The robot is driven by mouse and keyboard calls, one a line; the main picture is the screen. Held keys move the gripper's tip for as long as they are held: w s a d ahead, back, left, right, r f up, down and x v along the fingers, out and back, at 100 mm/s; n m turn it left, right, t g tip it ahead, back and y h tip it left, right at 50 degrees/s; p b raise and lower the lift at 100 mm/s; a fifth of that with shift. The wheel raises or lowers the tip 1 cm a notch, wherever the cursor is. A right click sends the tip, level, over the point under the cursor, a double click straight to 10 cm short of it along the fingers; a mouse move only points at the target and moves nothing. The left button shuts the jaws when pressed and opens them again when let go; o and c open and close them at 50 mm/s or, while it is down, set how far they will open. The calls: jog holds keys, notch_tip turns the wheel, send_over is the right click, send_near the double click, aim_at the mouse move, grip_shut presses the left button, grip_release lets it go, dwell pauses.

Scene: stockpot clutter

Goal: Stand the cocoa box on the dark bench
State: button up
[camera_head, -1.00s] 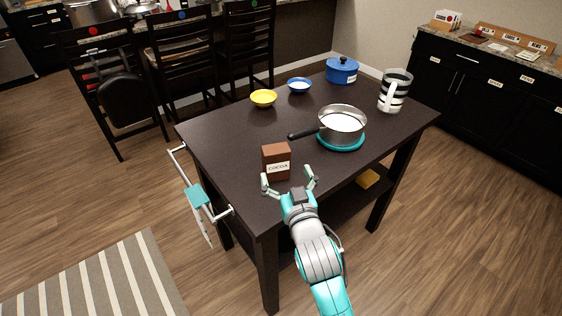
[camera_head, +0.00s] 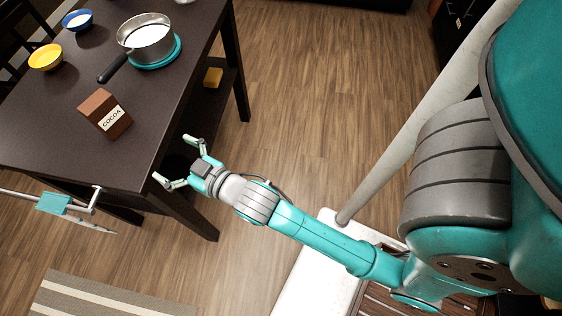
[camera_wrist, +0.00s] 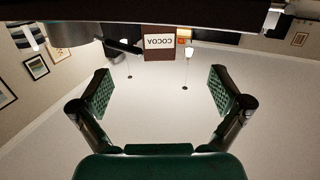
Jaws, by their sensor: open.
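The cocoa box (camera_head: 105,113), brown with a white label, stands upright on the dark table (camera_head: 48,122), near its front edge. It also shows upside down at the top middle of the wrist view (camera_wrist: 160,42). The dark table is the only bench-like surface clearly in view in the head camera. My gripper (camera_head: 172,158) is open and empty, just off the table's front edge, pointing toward the box with a clear gap between. In the wrist view both fingers are spread wide with nothing between them.
A saucepan (camera_head: 146,35) sits on a teal mat (camera_head: 160,58), its handle toward the box. Yellow (camera_head: 46,57) and blue (camera_head: 77,21) bowls stand behind.

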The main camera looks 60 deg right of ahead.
jog(key=s+f+g, duration=0.1)
jog(key=s+f, duration=0.1)
jog(key=s, duration=1.4)
jog(key=s+f+g, duration=0.1)
jog(key=s+f, duration=0.1)
jog(key=s, duration=1.4)
jog(key=shift+s+d+f+y, duration=0.3)
jog(key=shift+s+d+f, duration=0.05)
jog(key=shift+s+d, duration=0.05)
